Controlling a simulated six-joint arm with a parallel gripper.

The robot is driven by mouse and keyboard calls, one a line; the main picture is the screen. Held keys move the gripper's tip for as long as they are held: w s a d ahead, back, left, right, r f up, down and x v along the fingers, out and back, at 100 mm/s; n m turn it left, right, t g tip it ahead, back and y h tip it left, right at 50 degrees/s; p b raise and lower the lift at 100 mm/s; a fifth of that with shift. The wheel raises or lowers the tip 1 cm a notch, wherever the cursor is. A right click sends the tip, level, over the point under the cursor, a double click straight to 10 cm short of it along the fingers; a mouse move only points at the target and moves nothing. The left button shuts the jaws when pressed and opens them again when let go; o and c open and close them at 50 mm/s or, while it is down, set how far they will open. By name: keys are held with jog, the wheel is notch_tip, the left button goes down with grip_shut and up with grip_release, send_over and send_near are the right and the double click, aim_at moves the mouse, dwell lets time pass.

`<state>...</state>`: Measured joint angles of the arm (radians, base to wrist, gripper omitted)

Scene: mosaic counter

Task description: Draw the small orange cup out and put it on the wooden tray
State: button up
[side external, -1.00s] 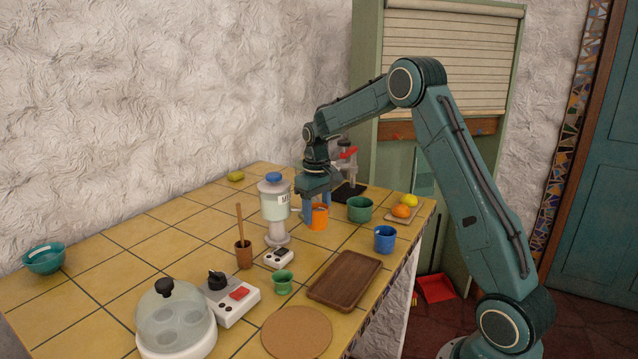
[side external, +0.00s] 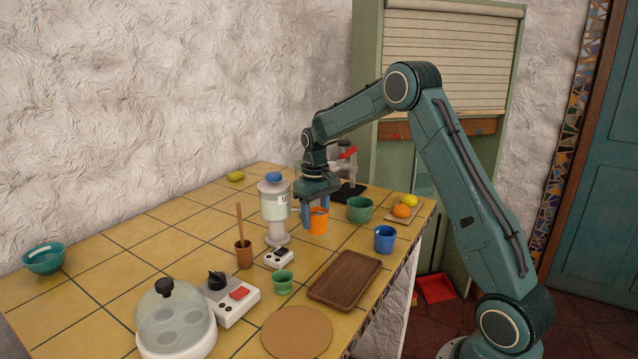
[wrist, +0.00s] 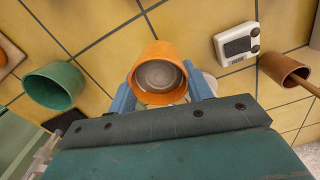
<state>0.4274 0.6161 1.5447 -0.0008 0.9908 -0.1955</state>
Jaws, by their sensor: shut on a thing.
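The small orange cup (side external: 318,223) is upright between the blue fingers of my gripper (side external: 316,217), in front of the green cup and beside the dispenser. In the wrist view the orange cup (wrist: 158,75) shows its open mouth and empty-looking inside, with one finger of my gripper (wrist: 161,90) on each side. My gripper is shut on it. I cannot tell whether its base touches the counter. The wooden tray (side external: 345,279) lies flat and empty on the counter, nearer the camera.
The dispenser (side external: 275,208) stands close left of the cup, the green cup (side external: 359,209) to its right. A blue cup (side external: 385,239) stands between the green cup and the tray. A small white device (side external: 279,258) and a small green cup (side external: 283,282) are left of the tray.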

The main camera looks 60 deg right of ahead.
aim_at(315, 231)
jog(key=shift+w+d+f, duration=0.25)
jog(key=shift+w+f, duration=0.1)
jog(key=shift+f, duration=0.3)
jog(key=shift+c, duration=0.7)
jog(key=shift+f, duration=0.15)
jog(key=shift+w+f, duration=0.3)
jog(key=shift+f, duration=0.3)
grip_shut()
jog(key=shift+a+f, duration=0.2)
jog(key=shift+f, duration=0.25)
jog(key=shift+a, duration=0.1)
jog(key=shift+s+a, duration=0.95)
jog(key=shift+s, duration=0.15)
jog(key=shift+s+a, duration=0.3)
jog(key=shift+s, duration=0.05)
jog(key=shift+r, duration=0.15)
dwell(0.4)
